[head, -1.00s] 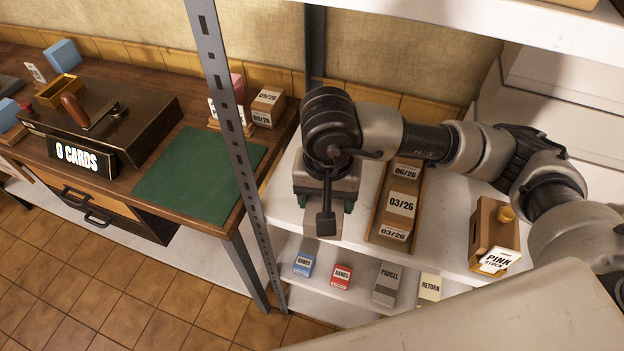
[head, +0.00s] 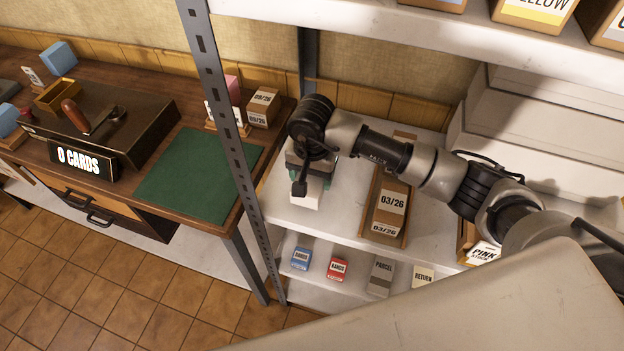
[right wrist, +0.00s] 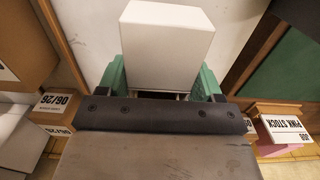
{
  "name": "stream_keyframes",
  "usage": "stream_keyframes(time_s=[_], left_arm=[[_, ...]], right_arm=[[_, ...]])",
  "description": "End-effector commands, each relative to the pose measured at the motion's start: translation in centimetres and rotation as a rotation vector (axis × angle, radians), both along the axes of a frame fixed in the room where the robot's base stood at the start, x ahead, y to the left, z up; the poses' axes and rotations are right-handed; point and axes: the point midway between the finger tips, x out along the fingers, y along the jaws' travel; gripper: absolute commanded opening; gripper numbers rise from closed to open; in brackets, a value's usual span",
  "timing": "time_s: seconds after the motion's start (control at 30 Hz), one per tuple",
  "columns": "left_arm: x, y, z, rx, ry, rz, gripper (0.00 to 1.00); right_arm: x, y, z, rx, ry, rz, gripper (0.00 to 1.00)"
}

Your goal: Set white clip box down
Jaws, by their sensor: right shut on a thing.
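My right gripper (head: 306,182) is shut on the white clip box (head: 305,198), over the left end of the white middle shelf (head: 340,212). In the right wrist view the plain white box (right wrist: 166,48) sits upright between the two green fingers of the gripper (right wrist: 165,85). The gripper and wrist hide the upper part of the box in the head view. I cannot tell whether the base of the box touches the shelf. My left gripper is not in view.
A wooden tray of 03/26 boxes (head: 391,202) stands right of the box, with bare shelf between. A grey metal post (head: 222,95) rises to the left, beside the desk with a green mat (head: 200,175).

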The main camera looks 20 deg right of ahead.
Motion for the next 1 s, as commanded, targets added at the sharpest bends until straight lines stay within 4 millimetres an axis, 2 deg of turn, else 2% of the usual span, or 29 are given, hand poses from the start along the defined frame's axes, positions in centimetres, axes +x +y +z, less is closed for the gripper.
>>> stream_keyframes(time_s=[0.03,0.2,0.6,0.63,0.77,0.8,1.0], left_arm=[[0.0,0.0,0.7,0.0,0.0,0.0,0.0],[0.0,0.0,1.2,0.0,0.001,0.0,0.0],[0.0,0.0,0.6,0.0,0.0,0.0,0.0],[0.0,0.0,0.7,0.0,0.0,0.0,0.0],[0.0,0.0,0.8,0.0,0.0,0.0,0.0],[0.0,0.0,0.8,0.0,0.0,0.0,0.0],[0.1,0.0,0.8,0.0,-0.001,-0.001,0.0]], right_arm=[[-0.2,0.0,-0.7,0.0,0.006,0.0,0.42],[-0.1,0.0,-2.7,0.001,0.003,0.0,0.42],[-0.1,0.0,-3.4,0.0,0.0,0.001,0.42],[-0.1,0.0,-3.4,0.0,0.0,0.002,0.67],[-0.1,0.0,-3.3,0.0,0.0,0.001,0.87],[-0.1,0.0,-3.3,0.0,0.0,0.001,0.91],[-0.1,0.0,-3.3,0.001,0.001,0.001,0.91]])
